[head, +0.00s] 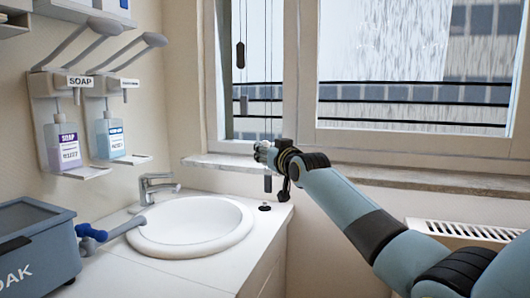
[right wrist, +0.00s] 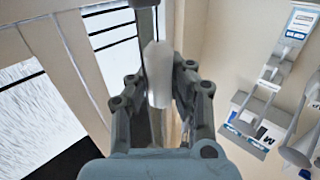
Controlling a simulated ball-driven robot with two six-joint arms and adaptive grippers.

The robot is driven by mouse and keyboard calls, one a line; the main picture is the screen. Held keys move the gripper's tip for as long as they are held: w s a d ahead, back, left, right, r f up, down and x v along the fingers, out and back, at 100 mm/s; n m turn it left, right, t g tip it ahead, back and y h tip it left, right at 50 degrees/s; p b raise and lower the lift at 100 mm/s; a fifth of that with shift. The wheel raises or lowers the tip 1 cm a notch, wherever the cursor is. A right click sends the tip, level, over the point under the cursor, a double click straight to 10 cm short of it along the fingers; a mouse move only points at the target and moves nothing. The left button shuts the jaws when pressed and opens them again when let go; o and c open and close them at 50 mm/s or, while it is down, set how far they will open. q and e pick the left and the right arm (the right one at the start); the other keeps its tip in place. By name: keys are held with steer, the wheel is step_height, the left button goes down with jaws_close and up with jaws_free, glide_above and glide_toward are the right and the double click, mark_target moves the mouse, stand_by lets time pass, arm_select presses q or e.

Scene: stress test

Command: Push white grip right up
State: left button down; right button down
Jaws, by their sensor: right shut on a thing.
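The white grip (right wrist: 158,75) is a pale cylinder on a thin cord. In the right wrist view it stands between the two fingers of my right gripper (right wrist: 160,90), which is shut on it. In the head view my right gripper (head: 262,152) is at the hanging cords in front of the window, just above the sill, and it hides the white grip there. My left gripper is in neither view.
A dark grip (head: 240,55) and a grey grip (head: 244,105) hang on cords above my gripper. The window sill (head: 350,172) runs close below. A sink (head: 190,226), soap dispensers (head: 62,147) and a blue-grey box (head: 35,248) are left.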

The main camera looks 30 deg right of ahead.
steer(key=shift+w+r+p, duration=0.1)
steer(key=shift+r+p, duration=0.25)
steer(key=shift+p, duration=0.1)
step_height(320, 180, up, 19)
steer(key=p, duration=1.3)
steer(key=shift+w+p, duration=0.15)
steer(key=shift+p, duration=0.25)
steer(key=shift+f, duration=0.1)
steer(key=c, duration=1.7)
jaws_free()
steer(key=o, duration=0.4)
steer(key=shift+s+d+r, duration=0.1)
steer(key=shift+s+r, duration=0.25)
steer(key=shift+s, duration=0.25)
steer(key=shift+o, duration=1)
steer(key=s, duration=1.1)
steer(key=shift+s+a+f, duration=0.15)
steer(key=shift+a+f, duration=0.05)
steer(key=shift+a, duration=0.2)
